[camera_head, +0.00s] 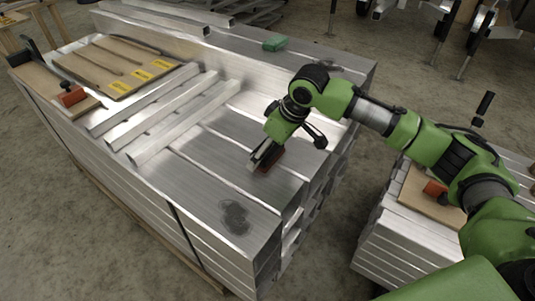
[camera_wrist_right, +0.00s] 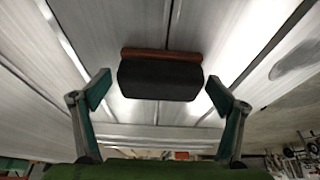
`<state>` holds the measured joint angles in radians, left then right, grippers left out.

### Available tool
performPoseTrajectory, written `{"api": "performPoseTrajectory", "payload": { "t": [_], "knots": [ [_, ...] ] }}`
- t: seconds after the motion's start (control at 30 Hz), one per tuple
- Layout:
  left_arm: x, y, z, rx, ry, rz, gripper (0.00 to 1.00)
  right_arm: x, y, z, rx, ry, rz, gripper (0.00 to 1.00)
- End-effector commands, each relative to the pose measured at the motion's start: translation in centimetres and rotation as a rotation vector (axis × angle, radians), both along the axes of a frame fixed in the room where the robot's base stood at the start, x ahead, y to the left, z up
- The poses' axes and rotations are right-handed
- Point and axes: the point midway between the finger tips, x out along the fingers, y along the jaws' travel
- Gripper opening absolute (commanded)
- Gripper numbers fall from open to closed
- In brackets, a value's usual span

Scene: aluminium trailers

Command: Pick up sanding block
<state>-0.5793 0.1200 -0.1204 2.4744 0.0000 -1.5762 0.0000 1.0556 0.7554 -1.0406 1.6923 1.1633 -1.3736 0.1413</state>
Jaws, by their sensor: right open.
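The sanding block (camera_wrist_right: 160,78) is dark with a reddish-brown edge and lies on the aluminium surface. In the head view its reddish-brown part (camera_head: 273,160) shows beside my right gripper (camera_head: 260,157), which partly hides it. In the right wrist view, my right gripper (camera_wrist_right: 158,92) is open. Its two fingers stand on either side of the block, with a gap on each side, and the block appears a little beyond the fingertips. My left gripper is in neither view.
Loose aluminium bars (camera_head: 180,125) lie left of my right gripper. A board with yellow labels (camera_head: 120,70) lies farther left, and a green block (camera_head: 275,44) lies at the back. A dark stain (camera_head: 236,217) marks the bare near surface. A lower aluminium stack (camera_head: 400,240) stands at right.

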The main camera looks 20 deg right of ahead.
Motion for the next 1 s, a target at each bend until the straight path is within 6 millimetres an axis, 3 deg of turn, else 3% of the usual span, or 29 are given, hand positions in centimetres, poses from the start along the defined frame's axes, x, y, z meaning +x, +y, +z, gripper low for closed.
{"api": "performPoseTrajectory", "payload": {
  "t": [0.23,0.27,0.4,0.43,0.9,1.0],
  "knots": [
    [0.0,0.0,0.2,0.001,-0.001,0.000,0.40,0.0,0.0,-0.1,0.000,0.000,0.000,0.89],
    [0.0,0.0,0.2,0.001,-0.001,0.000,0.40,0.0,0.0,-0.1,0.000,0.000,0.000,0.84],
    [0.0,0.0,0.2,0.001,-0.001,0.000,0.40,0.0,0.0,-0.1,-0.001,0.001,0.000,0.47],
    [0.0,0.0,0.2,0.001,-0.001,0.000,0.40,0.0,0.0,-0.1,-0.001,0.001,0.000,0.44],
    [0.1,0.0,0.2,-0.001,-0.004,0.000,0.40,0.0,0.0,0.4,0.001,-0.001,0.000,0.44],
    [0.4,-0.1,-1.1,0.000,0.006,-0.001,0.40,0.1,0.1,1.1,0.000,0.000,0.001,0.44]
  ]
}}
